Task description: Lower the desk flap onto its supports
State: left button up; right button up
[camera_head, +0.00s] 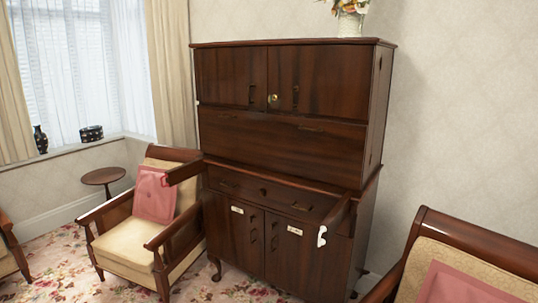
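The dark wood desk cabinet (370,120) stands against the wall in the head view. Its wide flap (270,143) looks upright and shut below the two upper doors, with small dark pulls near its top edge. A support arm (184,172) sticks out at the left below the flap, above the armchair. Another support arm (337,210) sticks out at the right front. A small white piece (321,236) shows at its outer end; I cannot tell what it is. Neither of my grippers is in view.
A cream armchair (125,240) with a pink cushion (154,196) stands close to the cabinet's left side. Another armchair (485,245) is at the lower right. A flower vase (349,22) stands on top. Floral carpet (235,285) shows in front.

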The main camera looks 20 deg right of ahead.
aim_at(333, 152)
jog(key=i, duration=0.65)
jog(key=i+l, duration=0.15)
jog(key=i, duration=0.55)
jog(key=z, duration=1.7)
